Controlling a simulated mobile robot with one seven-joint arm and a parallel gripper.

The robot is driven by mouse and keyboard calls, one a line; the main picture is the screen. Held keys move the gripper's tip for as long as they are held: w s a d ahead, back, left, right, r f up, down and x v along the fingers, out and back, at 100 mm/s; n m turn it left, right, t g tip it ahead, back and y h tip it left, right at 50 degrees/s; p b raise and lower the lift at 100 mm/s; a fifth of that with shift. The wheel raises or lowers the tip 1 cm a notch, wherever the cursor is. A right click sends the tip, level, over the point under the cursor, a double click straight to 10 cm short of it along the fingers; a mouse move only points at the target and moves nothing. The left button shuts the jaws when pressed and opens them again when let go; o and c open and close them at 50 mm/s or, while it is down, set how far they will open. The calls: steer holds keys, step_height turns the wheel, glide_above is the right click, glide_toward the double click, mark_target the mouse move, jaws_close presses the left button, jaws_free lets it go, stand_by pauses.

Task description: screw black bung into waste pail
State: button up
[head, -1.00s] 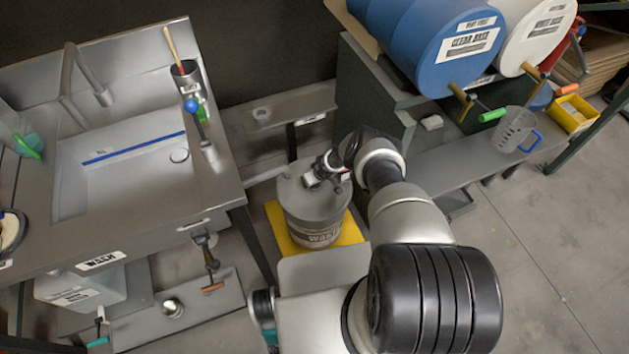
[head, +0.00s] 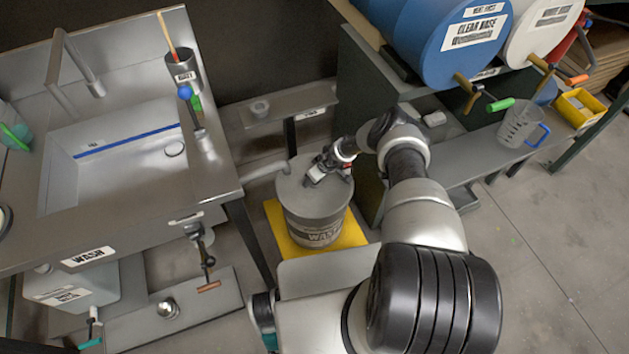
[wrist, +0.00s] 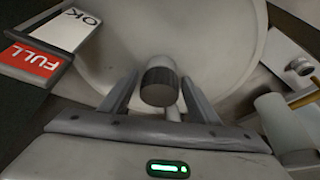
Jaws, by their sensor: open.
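The waste pail (head: 312,222) is a grey drum with a grey lid and a dark-lettered label, upright on a yellow mat. My gripper (head: 313,181) is over its lid. In the wrist view my gripper (wrist: 158,95) is open, one finger on each side of a short cylinder with a dark ribbed side and a grey top, which looks like the black bung (wrist: 158,82). I cannot tell whether the fingers touch it or whether it is seated in the pail. The pail's pale round top (wrist: 215,50) lies behind it. In the head view my gripper hides the bung.
A steel sink bench (head: 215,165) stands left of the pail, and a pale drain pipe (head: 265,171) runs close to the lid. A dark cabinet (head: 368,110) with drums stands at right. An OK/FULL sign (wrist: 45,45) is close at left in the wrist view.

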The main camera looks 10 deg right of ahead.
steer(key=shift+f+n+g+y+b, duration=0.1)
steer(key=shift+n+g+y+b, duration=0.15)
steer(key=shift+n+b, duration=1.25)
steer(key=shift+f+n+g+y+b, duration=0.15)
steer(key=shift+n+y+b, duration=0.25)
steer(key=shift+b, duration=2.1)
steer(key=n+b, duration=0.1)
steer(key=b, duration=0.2)
steer(key=shift+d+r+n, duration=0.1)
steer(key=shift+n, duration=0.2)
steer(key=n+g+b, duration=0.1)
steer(key=n+b, duration=0.1)
steer(key=b, duration=0.1)
steer(key=shift+y+b, duration=0.25)
steer(key=shift+b, duration=0.1)
steer(key=n+g+b, duration=0.1)
steer(key=n+b, duration=0.1)
steer(key=b, duration=0.1)
steer(key=shift+r+n+g, duration=0.2)
steer(key=shift+n+g, duration=0.1)
steer(key=shift+n, duration=0.5)
steer(key=c, duration=1)
steer(key=shift+r+p, duration=0.1)
steer(key=shift+p, duration=0.45)
